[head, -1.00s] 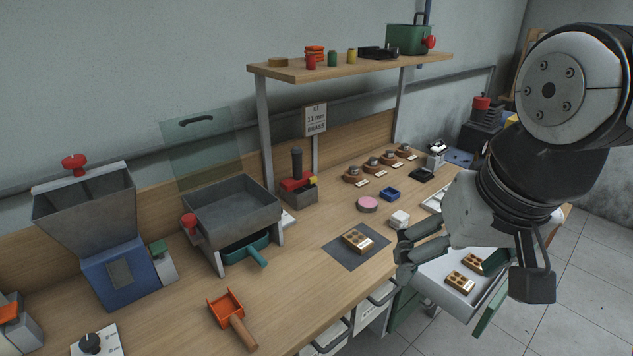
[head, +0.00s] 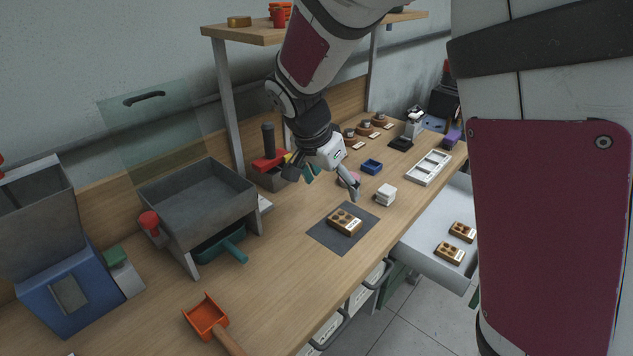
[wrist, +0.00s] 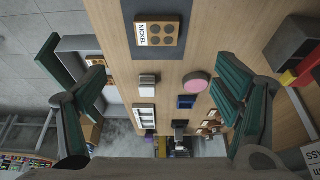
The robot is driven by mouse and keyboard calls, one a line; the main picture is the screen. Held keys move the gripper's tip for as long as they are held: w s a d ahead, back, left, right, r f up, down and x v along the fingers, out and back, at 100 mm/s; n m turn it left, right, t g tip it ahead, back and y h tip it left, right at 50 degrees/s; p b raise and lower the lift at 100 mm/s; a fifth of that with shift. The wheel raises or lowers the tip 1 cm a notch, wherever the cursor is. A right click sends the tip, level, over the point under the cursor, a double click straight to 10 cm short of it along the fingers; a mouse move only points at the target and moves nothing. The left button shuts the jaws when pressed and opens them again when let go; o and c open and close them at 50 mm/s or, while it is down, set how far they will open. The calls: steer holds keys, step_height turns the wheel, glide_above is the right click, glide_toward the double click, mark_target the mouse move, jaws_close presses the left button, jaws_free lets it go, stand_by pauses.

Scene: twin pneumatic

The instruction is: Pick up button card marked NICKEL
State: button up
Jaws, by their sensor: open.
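The button card marked NICKEL (wrist: 158,30) lies flat on a dark grey mat (wrist: 203,44) on the workbench. It is brown with several round buttons and a white label strip. In the head view the card (head: 345,222) sits on the mat (head: 320,236) near the bench's front edge. My gripper (head: 325,182) is open and empty, above the bench just behind the card and mat. In the wrist view its two green-padded fingers (wrist: 165,88) are spread wide, with the card beyond them at the top. Nothing hides the card.
A white block (head: 386,194), a pink disc (wrist: 196,82) and a blue tray (head: 371,166) stand near the mat. An open drawer (head: 420,244) holds two more cards. A grey sieve box (head: 197,203) and orange scoop (head: 207,316) stand left.

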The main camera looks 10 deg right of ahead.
glide_above(345, 219)
steer(key=s+a, duration=0.1)
steer(key=a, duration=0.1)
step_height(345, 219, down, 7)
steer(key=shift+f+b, duration=0.1)
steer(key=shift+b, duration=0.3)
steer(key=shift+s+x, duration=0.15)
steer(key=shift+x, duration=1.2)
steer(key=shift+s+x, duration=0.2)
steer(key=shift+x, duration=1.15)
steer(key=shift+a+f, duration=0.1)
steer(key=shift+f, duration=0.05)
steer(key=c, duration=1.3)
